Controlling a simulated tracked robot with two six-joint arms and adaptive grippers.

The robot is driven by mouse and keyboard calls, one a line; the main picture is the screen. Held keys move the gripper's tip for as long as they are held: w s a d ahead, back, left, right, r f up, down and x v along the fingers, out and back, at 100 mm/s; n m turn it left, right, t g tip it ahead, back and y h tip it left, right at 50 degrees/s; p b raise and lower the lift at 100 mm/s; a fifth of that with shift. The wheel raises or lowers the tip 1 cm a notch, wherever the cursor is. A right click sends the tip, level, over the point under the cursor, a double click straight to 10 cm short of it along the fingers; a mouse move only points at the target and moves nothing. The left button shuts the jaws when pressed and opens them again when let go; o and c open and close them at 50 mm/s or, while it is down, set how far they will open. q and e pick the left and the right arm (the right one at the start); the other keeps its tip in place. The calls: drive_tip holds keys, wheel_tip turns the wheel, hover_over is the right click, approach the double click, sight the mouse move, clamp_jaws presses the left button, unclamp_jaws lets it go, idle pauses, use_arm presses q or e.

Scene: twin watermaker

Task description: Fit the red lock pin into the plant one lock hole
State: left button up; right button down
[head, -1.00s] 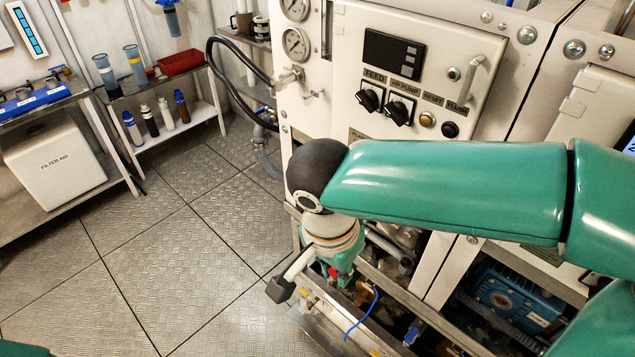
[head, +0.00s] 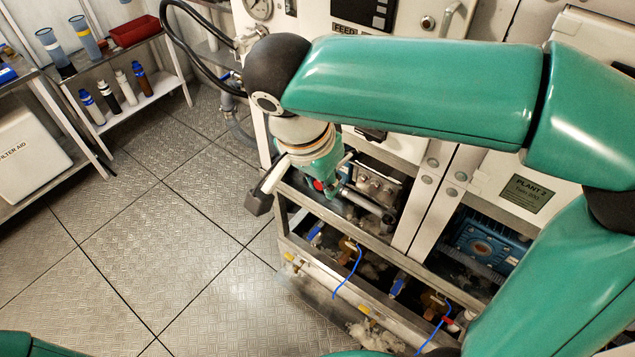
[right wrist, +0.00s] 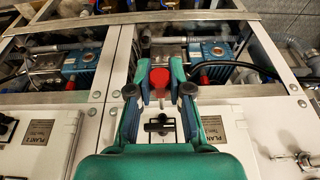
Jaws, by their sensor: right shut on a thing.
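My right gripper (head: 322,184) is shut on the red lock pin (head: 318,185), beside the plant frame's left front corner in the head view. Only a small red patch of the pin shows there. In the right wrist view, the pin's round red head (right wrist: 160,78) sits between the two fingertips, over the open machinery bay. I cannot make out the lock hole. My left gripper is not in view.
Metal rails (head: 385,250) enclose pipes, valves and blue wires in front of the gripper. A blue pump (head: 485,248) sits below the PLANT 2 plate (head: 525,193). Open tread-plate floor (head: 150,250) lies to the left, with a shelf of bottles (head: 120,90) beyond.

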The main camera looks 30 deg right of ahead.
drive_tip(key=shift+w+d+f, duration=0.1)
drive_tip(key=shift+w+d, duration=0.2)
drive_tip(key=shift+d, duration=0.4)
drive_tip(key=shift+w+d+f, duration=0.1)
drive_tip(key=shift+w+d, duration=0.15)
drive_tip(key=shift+d, duration=0.45)
drive_tip(key=shift+w+d+f, duration=0.1)
drive_tip(key=shift+w+d, duration=0.2)
drive_tip(key=shift+d, duration=0.4)
drive_tip(key=shift+w+d+f+b, duration=0.1)
drive_tip(key=shift+w+d+b, duration=0.25)
drive_tip(key=shift+d, duration=0.6)
drive_tip(key=shift+w+d+b, duration=0.2)
drive_tip(key=shift+w+d, duration=0.2)
drive_tip(key=shift+d, duration=0.55)
idle(0.4)
drive_tip(key=c, duration=1)
unclamp_jaws()
drive_tip(key=v, duration=1.2)
